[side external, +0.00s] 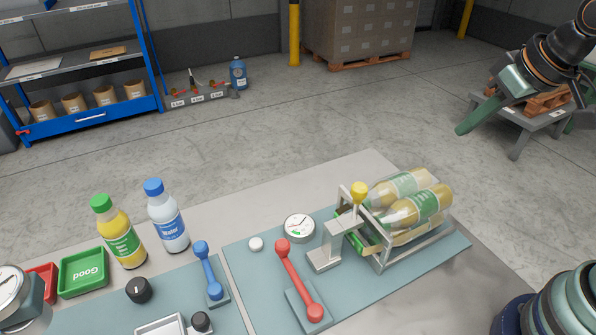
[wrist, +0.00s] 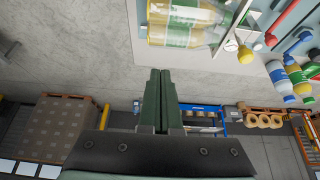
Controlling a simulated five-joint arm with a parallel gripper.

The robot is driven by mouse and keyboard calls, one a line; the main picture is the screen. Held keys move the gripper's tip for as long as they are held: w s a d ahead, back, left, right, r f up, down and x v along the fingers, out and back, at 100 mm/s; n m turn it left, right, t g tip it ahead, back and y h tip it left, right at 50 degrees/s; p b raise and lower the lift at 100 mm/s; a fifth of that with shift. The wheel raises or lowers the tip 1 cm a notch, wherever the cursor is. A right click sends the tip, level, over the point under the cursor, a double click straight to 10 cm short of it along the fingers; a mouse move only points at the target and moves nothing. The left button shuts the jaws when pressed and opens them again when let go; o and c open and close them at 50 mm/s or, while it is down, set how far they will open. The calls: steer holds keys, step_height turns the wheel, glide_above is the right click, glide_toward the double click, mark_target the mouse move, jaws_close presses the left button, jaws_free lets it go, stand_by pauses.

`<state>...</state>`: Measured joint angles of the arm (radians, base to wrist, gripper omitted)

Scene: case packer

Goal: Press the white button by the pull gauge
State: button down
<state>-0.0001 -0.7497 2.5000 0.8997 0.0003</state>
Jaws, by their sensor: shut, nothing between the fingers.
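The small round white button (side external: 256,244) stands on the teal mat, just left of the round white dial gauge (side external: 299,229). A red lever (side external: 297,280) is right beside them. My gripper (side external: 462,130) is high at the upper right of the side view, far from the button, with its green fingers closed and empty. In the wrist view the fingers (wrist: 160,72) are together and point toward the bottles in the crate. I cannot surely pick out the button in the wrist view.
A metal crate (side external: 384,265) of bottles and a yellow-knobbed post (side external: 359,190) stand right of the gauge. A blue lever (side external: 210,275), a black knob (side external: 139,290), a juice bottle (side external: 121,237) and a water bottle (side external: 168,219) stand left. A second gauge (side external: 10,287) is at far left.

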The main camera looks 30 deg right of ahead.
steer(key=w+a+f+y, duration=0.1)
steer(key=w+a+f, duration=0.1)
steer(key=w+a, duration=0.6)
steer(key=m+t+y, duration=0.2)
steer(key=y, duration=0.3)
glide_above(261, 246)
step_height(261, 246, down, 11)
steer(key=shift+a, duration=0.15)
steer(key=shift+f, duration=4.35)
steer(key=shift+f, duration=0.1)
steer(key=shift+f, duration=0.3)
